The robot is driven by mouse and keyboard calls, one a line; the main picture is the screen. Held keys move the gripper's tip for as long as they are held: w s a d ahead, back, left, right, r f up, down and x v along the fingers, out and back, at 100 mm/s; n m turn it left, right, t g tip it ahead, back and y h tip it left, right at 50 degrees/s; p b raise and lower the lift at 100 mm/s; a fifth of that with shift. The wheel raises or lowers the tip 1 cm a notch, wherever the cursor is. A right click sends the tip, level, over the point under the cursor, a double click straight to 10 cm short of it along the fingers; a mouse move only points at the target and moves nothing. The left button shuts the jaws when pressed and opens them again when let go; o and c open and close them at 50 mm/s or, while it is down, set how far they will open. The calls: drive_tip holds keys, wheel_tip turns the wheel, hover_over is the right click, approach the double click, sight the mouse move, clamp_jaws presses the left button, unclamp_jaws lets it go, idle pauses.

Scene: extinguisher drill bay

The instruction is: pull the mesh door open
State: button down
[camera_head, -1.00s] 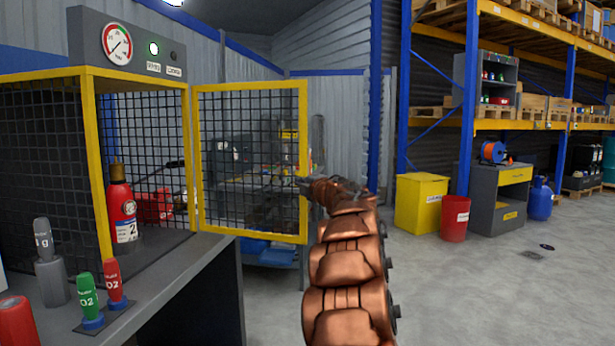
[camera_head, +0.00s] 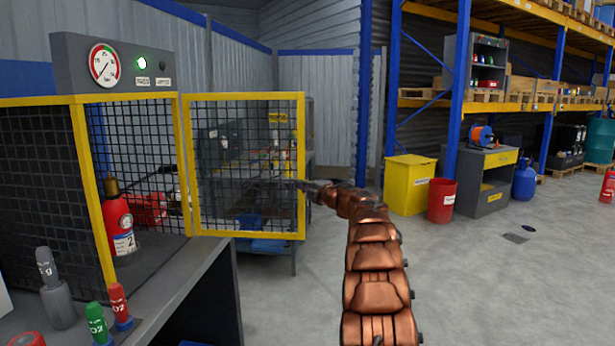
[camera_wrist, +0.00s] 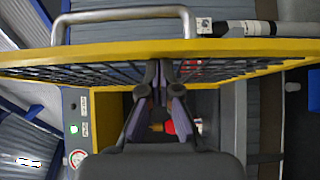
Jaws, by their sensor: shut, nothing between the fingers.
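The mesh door (camera_head: 245,97) has a yellow frame and dark wire mesh. It stands swung out from the cage (camera_head: 88,160), hinged on its left side in the head view, leaving the cage front open. My gripper (camera_head: 300,184) is at the door's free right edge in the head view. In the wrist view my gripper (camera_wrist: 159,72) has its fingers together and empty, by the mesh side of the door's yellow frame (camera_wrist: 250,48). A silver bar handle (camera_wrist: 125,17) is on the far side of that frame. Whether the fingers touch the door I cannot tell.
A red extinguisher (camera_head: 118,222) stands inside the cage. The grey bench (camera_head: 190,285) holds small green, red and grey cylinders at lower left. A workbench stands behind the door. A yellow bin (camera_head: 410,184) and red bin (camera_head: 441,202) stand at right.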

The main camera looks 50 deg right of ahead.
drive_tip(key=shift+w+d+f+p, duration=0.1)
drive_tip(key=shift+w+d+p, duration=0.55)
drive_tip(key=shift+p, duration=1.45)
drive_tip(key=shift+w+d+f+p, duration=0.1)
drive_tip(key=shift+w+d+p, duration=0.3)
drive_tip(key=shift+d+p, duration=1.15)
drive_tip(key=shift+w+d+p, duration=0.25)
drive_tip(key=shift+w+p, duration=0.25)
drive_tip(key=shift+p, duration=2.1)
drive_tip(key=shift+s+a+f+b, duration=0.1)
drive_tip(key=shift+b, duration=0.55)
